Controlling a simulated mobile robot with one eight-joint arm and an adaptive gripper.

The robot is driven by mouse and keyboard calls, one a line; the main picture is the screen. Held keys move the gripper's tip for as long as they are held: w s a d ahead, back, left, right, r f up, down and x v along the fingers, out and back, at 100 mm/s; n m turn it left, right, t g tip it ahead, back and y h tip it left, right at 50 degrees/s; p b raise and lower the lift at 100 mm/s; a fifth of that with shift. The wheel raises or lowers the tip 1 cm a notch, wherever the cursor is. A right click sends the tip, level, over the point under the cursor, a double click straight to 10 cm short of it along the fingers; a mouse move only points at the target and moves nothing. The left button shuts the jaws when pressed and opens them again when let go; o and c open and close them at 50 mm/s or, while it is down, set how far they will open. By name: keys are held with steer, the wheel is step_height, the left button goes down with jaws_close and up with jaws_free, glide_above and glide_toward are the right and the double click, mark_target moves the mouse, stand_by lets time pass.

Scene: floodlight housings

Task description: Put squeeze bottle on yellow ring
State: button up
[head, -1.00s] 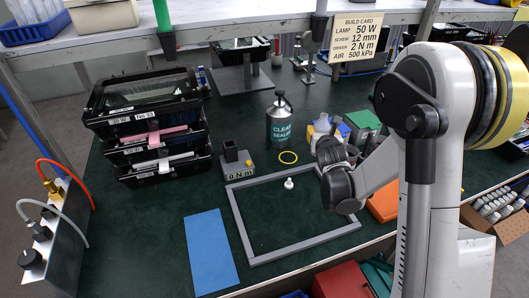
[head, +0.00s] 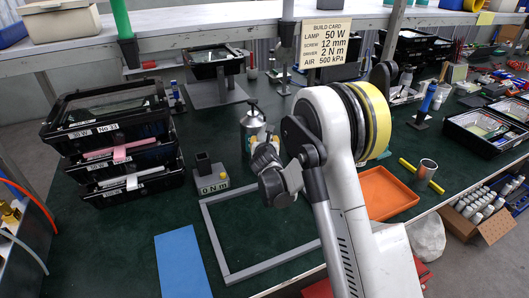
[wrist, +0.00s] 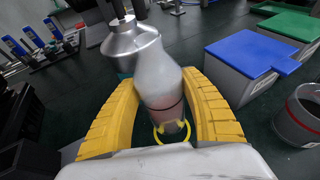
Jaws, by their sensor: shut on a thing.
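The squeeze bottle (wrist: 158,82) is pale and translucent with a pinkish lower part, held between the two yellow fingers of my gripper (wrist: 165,112) in the wrist view. The yellow ring (wrist: 173,138) shows just around the bottle's lower end in that view, partly hidden by it; whether the bottle touches it I cannot tell. In the head view my gripper (head: 266,146) is in front of the metal sealer can, and my arm hides the bottle and ring there.
The metal sealer can (head: 252,122) stands close behind the bottle. A grey frame (head: 222,235) and blue mat (head: 182,262) lie on the bench.

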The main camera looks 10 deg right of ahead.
step_height(320, 180, down, 4)
steer(key=shift+r+b, duration=0.1)
steer(key=shift+b, duration=0.9)
steer(key=o, duration=1.4)
